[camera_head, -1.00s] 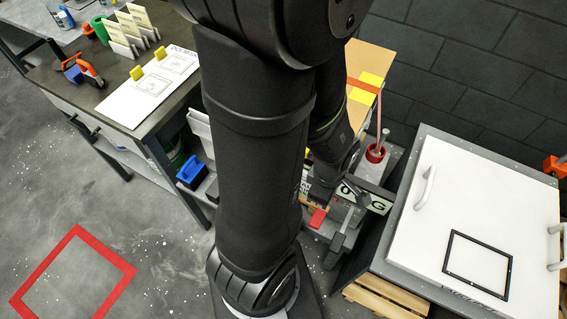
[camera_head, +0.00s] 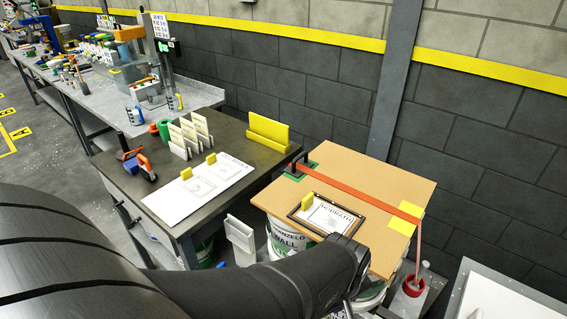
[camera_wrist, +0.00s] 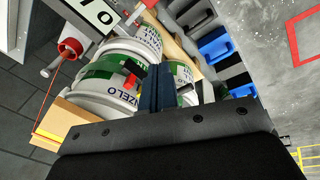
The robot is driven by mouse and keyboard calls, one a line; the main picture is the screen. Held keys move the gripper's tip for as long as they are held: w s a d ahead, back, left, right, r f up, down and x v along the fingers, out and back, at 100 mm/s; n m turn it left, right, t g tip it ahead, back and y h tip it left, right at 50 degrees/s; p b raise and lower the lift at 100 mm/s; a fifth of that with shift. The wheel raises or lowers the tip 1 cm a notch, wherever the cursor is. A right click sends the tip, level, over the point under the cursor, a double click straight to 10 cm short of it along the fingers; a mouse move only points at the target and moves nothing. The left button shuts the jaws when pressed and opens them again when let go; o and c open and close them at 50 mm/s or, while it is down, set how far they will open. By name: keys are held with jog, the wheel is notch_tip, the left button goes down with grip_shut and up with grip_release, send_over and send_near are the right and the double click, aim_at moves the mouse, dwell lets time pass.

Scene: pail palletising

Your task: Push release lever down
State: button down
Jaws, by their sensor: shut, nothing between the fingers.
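My gripper (camera_wrist: 156,88) shows in the wrist view, with its dark fingers together and nothing between them. White pails (camera_wrist: 115,84) with green bands lie beyond and beside the fingers. A small red part (camera_wrist: 134,67) shows just left of the fingertips; I cannot tell whether it is the release lever, or whether the fingers touch it. In the head view, my arm covers the area in front of the pails, and no release lever can be made out there. An orange strap (camera_head: 370,198) runs across a brown board (camera_head: 400,175) on top of the pails.
A red ring (camera_head: 413,286) surrounds a post at the right. A dark workbench (camera_head: 225,135) with cards stands at the left. Blue bins (camera_wrist: 215,47) show in the wrist view.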

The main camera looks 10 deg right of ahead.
jog(key=a+r+m+t, duration=0.2)
jog(key=a+r+m, duration=0.2)
jog(key=a+m, duration=0.1)
jog(key=shift+w+r+h, duration=0.15)
jog(key=shift+r+h, duration=0.25)
jog(key=shift+d, duration=0.15)
dwell(0.9)
jog(key=d+f+n+g, duration=0.2)
jog(key=d+f+n, duration=0.2)
jog(key=f+n, duration=0.1)
jog(key=shift+d+y, duration=0.3)
jog(key=shift+d, duration=0.1)
jog(key=shift+r, duration=0.1)
dwell(0.5)
